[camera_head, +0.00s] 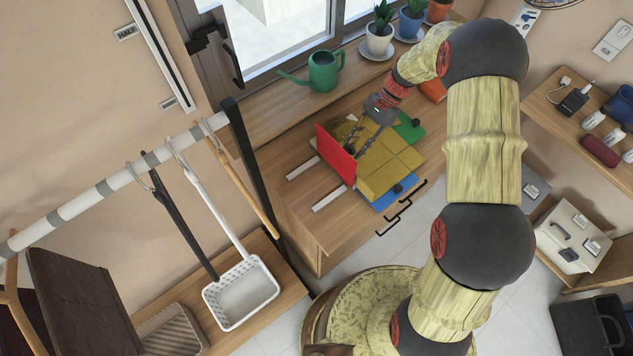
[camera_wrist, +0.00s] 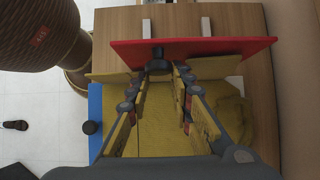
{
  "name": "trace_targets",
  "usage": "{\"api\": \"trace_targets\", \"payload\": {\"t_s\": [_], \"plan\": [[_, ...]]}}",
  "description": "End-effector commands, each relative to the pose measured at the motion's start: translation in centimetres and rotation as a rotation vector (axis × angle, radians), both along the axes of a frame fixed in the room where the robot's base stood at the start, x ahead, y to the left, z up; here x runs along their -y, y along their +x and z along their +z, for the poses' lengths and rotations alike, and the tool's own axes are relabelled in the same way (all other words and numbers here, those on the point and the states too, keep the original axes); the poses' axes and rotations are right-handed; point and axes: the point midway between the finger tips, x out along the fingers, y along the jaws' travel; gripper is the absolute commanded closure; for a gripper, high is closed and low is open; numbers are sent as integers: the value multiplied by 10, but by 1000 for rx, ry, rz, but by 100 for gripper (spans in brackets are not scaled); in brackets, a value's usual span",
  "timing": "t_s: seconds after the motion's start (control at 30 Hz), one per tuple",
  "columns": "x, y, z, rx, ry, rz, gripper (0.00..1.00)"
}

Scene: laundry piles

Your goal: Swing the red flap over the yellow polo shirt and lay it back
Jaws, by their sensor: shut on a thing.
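The red flap (camera_head: 335,154) of a folding board stands raised at a steep tilt at the board's left side. In the wrist view the red flap (camera_wrist: 225,47) shows as a broad band across the top. The yellow polo shirt (camera_head: 395,168) lies on the board, partly hidden by my gripper. It also shows between and beside my fingers in the wrist view (camera_wrist: 160,130). My gripper (camera_head: 357,150) is beside the red flap's inner face. In the wrist view my gripper's fingertips (camera_wrist: 162,67) close around a dark knob (camera_wrist: 158,53) on the red flap.
The blue flap (camera_head: 383,203) with its black knob and the green flap (camera_head: 409,129) lie flat on the wooden counter (camera_head: 300,215). A green watering can (camera_head: 323,71) and potted plants (camera_head: 380,38) stand behind. A hanging rail (camera_head: 100,192) is at left.

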Motion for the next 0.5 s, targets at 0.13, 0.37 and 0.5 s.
{"api": "trace_targets", "payload": {"t_s": [0.13, 0.37, 0.5], "plan": [[14, 8, -7, -26, 28, 0, 89], [18, 11, -8, -37, 41, 2, 90], [19, 10, -8, -38, 41, 3, 90]]}}
